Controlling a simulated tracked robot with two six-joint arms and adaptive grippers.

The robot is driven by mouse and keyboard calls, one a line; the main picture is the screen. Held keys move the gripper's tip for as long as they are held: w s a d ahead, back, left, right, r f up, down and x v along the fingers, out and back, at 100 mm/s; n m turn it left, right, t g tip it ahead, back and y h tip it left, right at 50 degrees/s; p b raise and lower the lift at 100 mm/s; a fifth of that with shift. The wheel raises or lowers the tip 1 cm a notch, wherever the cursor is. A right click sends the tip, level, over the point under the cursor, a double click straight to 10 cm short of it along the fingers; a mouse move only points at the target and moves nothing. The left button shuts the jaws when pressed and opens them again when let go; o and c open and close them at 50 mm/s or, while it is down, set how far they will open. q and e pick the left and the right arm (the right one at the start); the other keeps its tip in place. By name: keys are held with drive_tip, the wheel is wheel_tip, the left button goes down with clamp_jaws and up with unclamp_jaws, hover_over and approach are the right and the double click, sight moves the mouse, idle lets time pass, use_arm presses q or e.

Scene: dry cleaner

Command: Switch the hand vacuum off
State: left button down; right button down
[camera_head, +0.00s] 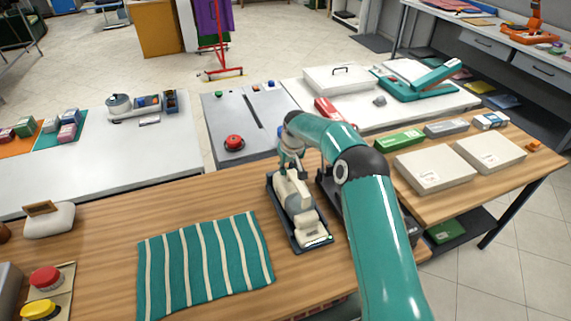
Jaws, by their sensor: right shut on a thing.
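The hand vacuum (299,205), cream and grey, lies in a dark blue-grey tray (321,244) on the wooden table. A small green spot shows at the tray's near right corner. My right arm reaches in from the lower right and bends down over the vacuum's far end. My right gripper (289,168) is shut on the hand vacuum at that end; its fingertips are small and partly hidden. I cannot make out the switch or its position. My left gripper is not in view.
A green-and-white striped cloth (205,265) lies left of the tray. Red (46,278) and yellow (40,309) buttons are at the lower left. Cream boxes (434,170) stand right of my arm. A grey panel with a red button (234,142) is behind.

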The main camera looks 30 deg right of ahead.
drive_tip(key=shift+w+d+g, duration=0.15)
drive_tip(key=shift+w+g, duration=0.2)
drive_tip(key=shift+g, duration=0.15)
use_arm(q)
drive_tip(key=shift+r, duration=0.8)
drive_tip(key=shift+p, duration=0.3)
use_arm(e)
drive_tip(key=shift+s+a+g+y, duration=0.2)
drive_tip(key=shift+g+y, duration=0.1)
drive_tip(key=shift+g, duration=0.2)
drive_tip(key=c, duration=1)
unclamp_jaws()
drive_tip(key=shift+c, duration=0.2)
drive_tip(key=shift+w+r, duration=0.1)
drive_tip(key=shift+w, duration=0.05)
